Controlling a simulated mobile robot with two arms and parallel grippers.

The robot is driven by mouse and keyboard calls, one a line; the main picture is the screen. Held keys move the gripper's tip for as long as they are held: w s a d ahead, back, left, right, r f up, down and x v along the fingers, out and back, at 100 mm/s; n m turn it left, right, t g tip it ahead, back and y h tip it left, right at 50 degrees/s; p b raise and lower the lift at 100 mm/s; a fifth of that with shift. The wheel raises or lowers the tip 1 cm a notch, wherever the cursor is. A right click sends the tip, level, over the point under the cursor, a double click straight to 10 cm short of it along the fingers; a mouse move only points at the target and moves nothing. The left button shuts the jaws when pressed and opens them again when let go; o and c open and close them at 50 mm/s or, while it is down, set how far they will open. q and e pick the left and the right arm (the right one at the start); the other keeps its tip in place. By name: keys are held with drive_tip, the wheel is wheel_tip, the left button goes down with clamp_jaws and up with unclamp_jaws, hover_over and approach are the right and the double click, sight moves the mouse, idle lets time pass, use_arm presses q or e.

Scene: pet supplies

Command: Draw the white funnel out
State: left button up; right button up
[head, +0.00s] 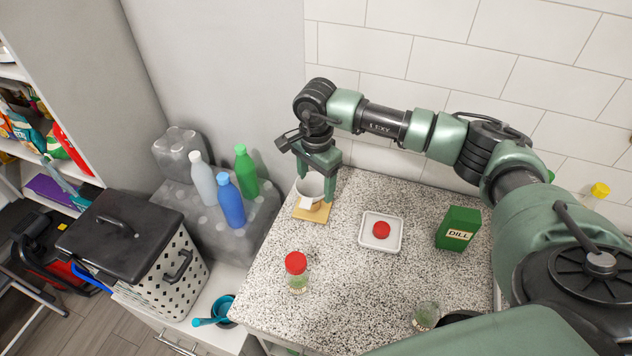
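The white funnel (309,186) shows in the head view at the back left of the speckled counter. Its narrow end points down over a small container, largely hidden, on a wooden square (309,215). My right gripper (317,182) points down from above, with its fingers on either side of the funnel's wide top. I cannot tell whether the fingers press on the funnel or stand slightly apart from it. My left gripper is not in view.
A white dish (366,244) holds a red lid (381,230). A green DILL box (458,229), a red-capped jar (297,273) and a glass jar (426,316) stand on the counter (340,285). Bottles (230,200) stand left, beyond the counter's edge.

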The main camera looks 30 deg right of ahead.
sight(316, 195)
drive_tip(key=shift+r+p, duration=0.35)
drive_tip(key=shift+r, duration=0.45)
drive_tip(key=shift+r+p, duration=0.95)
drive_tip(key=shift+r, duration=1.3)
